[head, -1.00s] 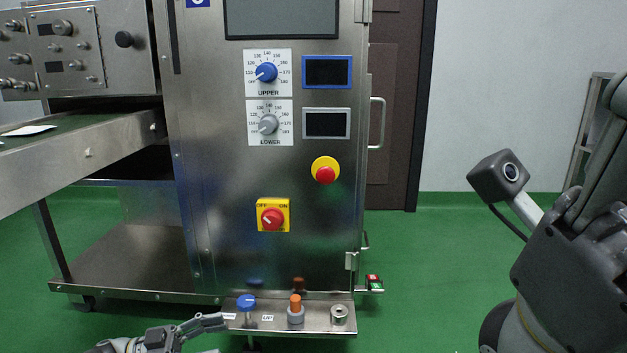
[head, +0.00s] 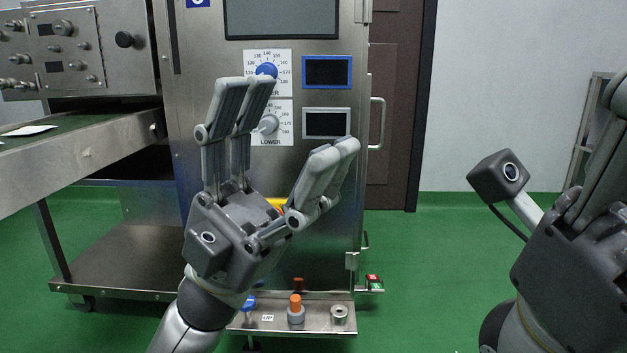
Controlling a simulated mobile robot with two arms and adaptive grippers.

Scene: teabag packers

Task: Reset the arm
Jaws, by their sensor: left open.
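My left gripper (head: 290,125) is raised in the middle of the head view, in front of the steel machine cabinet (head: 325,265). Its fingers are spread open and point up, with nothing between them.
A steel ledge (head: 273,325) at the cabinet's foot carries a blue knob (head: 249,303), an orange-topped knob (head: 296,308) and a metal ring (head: 339,314). A conveyor (head: 80,150) is at the left.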

